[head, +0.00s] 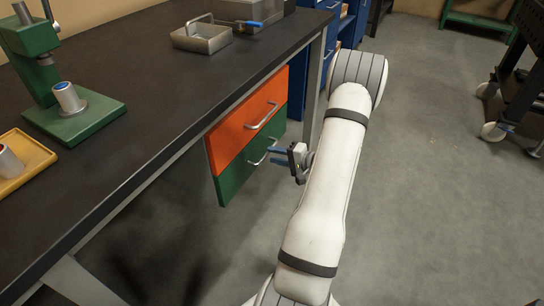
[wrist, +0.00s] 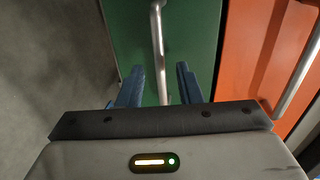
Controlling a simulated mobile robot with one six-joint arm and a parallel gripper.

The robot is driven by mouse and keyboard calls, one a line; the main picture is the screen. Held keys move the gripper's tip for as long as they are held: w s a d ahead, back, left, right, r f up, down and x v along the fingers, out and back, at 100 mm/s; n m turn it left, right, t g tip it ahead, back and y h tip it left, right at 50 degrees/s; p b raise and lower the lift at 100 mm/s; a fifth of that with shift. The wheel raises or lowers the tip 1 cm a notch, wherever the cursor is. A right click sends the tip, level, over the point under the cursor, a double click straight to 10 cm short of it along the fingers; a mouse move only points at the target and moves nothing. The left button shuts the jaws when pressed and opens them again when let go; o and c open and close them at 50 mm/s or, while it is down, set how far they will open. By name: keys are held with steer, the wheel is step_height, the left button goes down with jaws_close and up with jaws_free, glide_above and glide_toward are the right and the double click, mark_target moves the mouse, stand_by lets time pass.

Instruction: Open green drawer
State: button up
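The green drawer (head: 233,182) is the lower of two drawers under the black workbench, and its front looks flush with the orange one above. Its silver bar handle shows in the wrist view (wrist: 157,35), running between my blue fingers. My gripper (head: 274,156) is at the green drawer's handle in the head view. In the wrist view my gripper (wrist: 158,82) is open, with a finger on each side of the bar and a gap to both. The green front (wrist: 190,35) fills the middle of that view.
The orange drawer (head: 240,128) with its own handle (head: 264,116) sits just above. Grey floor (head: 430,200) to the right is clear, with a dark cart (head: 520,85) farther back.

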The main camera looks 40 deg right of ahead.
steer(key=shift+x, duration=1.1)
jaws_close()
